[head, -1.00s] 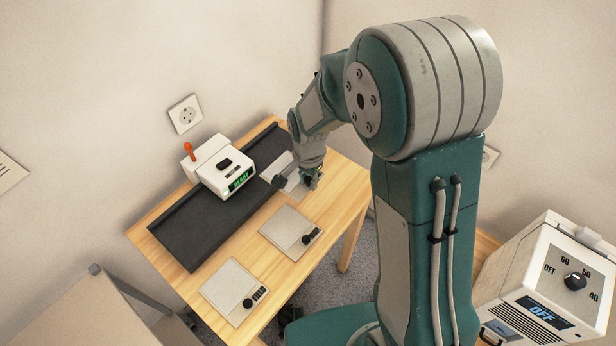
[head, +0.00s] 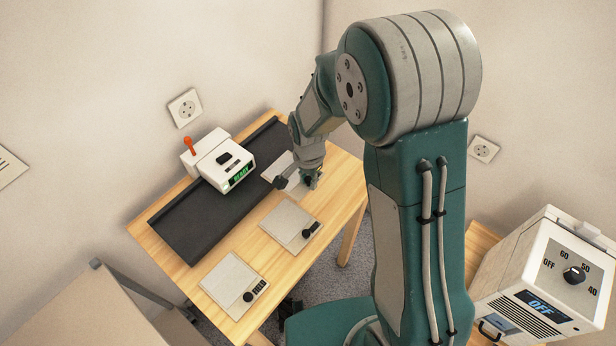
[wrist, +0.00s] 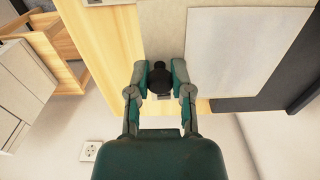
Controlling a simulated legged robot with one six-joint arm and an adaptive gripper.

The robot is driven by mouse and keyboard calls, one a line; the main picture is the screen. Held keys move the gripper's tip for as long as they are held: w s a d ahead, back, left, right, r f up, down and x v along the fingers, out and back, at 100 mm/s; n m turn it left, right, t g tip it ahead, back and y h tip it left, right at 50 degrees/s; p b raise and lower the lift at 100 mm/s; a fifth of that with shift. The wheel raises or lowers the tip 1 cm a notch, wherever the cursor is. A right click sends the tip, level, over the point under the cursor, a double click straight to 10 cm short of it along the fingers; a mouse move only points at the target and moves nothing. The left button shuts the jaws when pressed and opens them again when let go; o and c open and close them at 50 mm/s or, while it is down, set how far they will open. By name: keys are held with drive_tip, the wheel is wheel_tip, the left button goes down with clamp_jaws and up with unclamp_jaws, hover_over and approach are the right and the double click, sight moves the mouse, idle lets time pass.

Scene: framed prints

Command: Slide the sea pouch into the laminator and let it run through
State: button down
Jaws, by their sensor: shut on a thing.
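The white laminator (head: 219,160) stands on a dark mat on the wooden table, with a green display reading READY. Three pale flat pouches with black knobs lie along its near side. My gripper (head: 300,183) is at the far-right pouch (head: 279,169). In the wrist view, my gripper (wrist: 160,80) is shut on that pouch's black knob (wrist: 158,78), and the pale sheet (wrist: 250,50) extends to the right, partly over the dark mat. Its label is hidden, so I cannot tell whether it is the sea pouch.
The middle pouch (head: 287,226) and near pouch (head: 228,280) lie flat on the table (head: 180,250). The dark mat (head: 190,230) is clear left of the laminator. A white appliance (head: 545,285) with a dial and OFF display stands at the right. Walls border the table's back.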

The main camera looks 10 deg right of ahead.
sight(277, 161)
drive_tip(key=shift+f, duration=1.5)
drive_tip(key=shift+w+a, duration=0.1)
drive_tip(key=shift+w+a, duration=1.25)
drive_tip(key=shift+w, duration=0.2)
drive_tip(key=shift+w+a, duration=1.25)
drive_tip(key=shift+w, duration=0.25)
drive_tip(key=shift+w+a, duration=1.25)
drive_tip(key=shift+w, duration=0.2)
drive_tip(key=shift+c, duration=2.2)
unclamp_jaws()
drive_tip(key=shift+r, duration=0.1)
wheel_tip(277, 161, up, 12)
